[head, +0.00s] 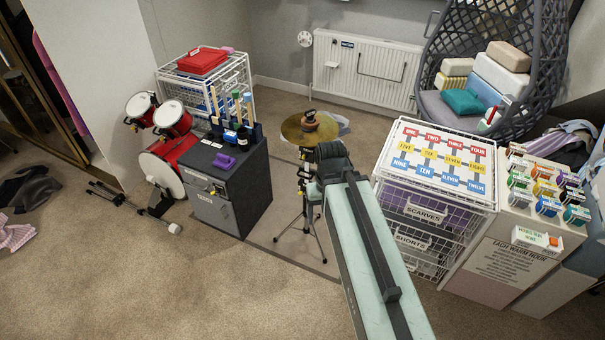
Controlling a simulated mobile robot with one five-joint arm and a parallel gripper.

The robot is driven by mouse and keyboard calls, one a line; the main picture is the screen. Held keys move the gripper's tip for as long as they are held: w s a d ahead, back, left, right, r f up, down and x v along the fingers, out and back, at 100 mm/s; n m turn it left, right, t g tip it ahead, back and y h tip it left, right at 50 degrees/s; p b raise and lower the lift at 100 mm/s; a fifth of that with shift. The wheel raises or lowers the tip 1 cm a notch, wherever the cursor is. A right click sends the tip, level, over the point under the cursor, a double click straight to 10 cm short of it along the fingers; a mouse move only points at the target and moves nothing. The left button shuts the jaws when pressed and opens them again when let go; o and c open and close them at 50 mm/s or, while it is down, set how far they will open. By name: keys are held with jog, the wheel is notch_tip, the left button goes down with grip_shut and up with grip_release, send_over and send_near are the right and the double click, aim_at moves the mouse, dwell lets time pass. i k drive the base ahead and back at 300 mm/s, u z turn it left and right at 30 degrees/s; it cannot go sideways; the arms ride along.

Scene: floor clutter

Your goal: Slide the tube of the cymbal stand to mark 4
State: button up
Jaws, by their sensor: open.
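The cymbal stand (304,168) stands on the carpet near the middle of the head view. Its gold cymbal (292,131) is at the top, with a brown object (310,121) above its middle. Its thin tube runs down to dark spread legs. The numbered marks are too small to read. My mint-green arm reaches up from the bottom, and my gripper (314,186) is at its dark far end, just right of the tube in the picture. The gripper is open; its fingers are small and partly hidden by the wrist. I cannot tell whether it touches the tube.
A dark cabinet (226,195) stands close on the left, with a red drum kit (165,160) beyond it. A wire drawer unit (415,225) stands on the right. Black rods (130,203) lie on the floor at left.

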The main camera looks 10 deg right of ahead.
aim_at(309, 151)
jog(key=u, duration=2.45)
jog(key=k, duration=0.75)
jog(key=z, duration=1.1)
jog(key=i, duration=1)
jog(key=u, duration=0.05)
